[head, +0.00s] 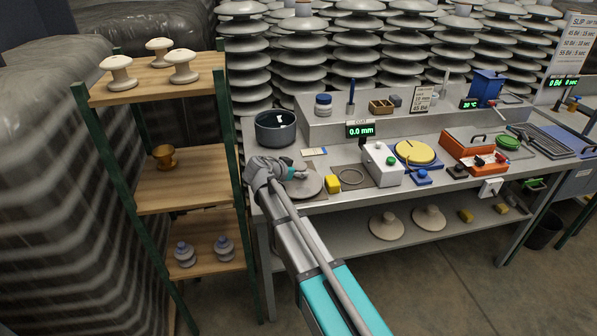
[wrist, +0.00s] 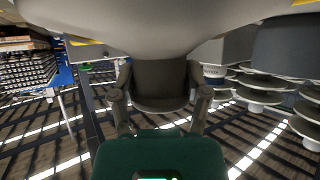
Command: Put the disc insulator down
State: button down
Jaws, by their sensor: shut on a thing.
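The disc insulator (head: 308,188) is a broad, pale grey disc over the left front of the workbench (head: 335,160). In the wrist view its pale underside or rim (wrist: 160,22) fills the top, with a dark grey cap (wrist: 160,85) in the middle. My gripper (head: 298,175) is shut on the cap, with one finger on each side, as the wrist view (wrist: 160,98) also shows. My gripper and wrist hide part of the disc in the head view. I cannot tell whether the disc touches the bench top.
A yellow block (head: 332,184) and a thin ring (head: 351,177) lie just right of the disc. A dark pot (head: 276,130) stands behind it. A white box (head: 381,165) is further right. A wooden shelf rack (head: 180,180) stands left. Two discs (head: 386,226) lie on the lower shelf.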

jog(key=shift+f, duration=0.1)
jog(key=shift+c, duration=0.4)
grip_release()
jog(key=shift+r, duration=0.2)
jog(key=shift+s+r+p, duration=0.15)
jog(key=shift+r+p, duration=0.2)
jog(key=shift+p, duration=0.1)
jog(key=p+v, duration=0.5)
jog(key=v, duration=0.6)
jog(key=shift+s+a, duration=0.2)
jog(key=shift+a, duration=0.1)
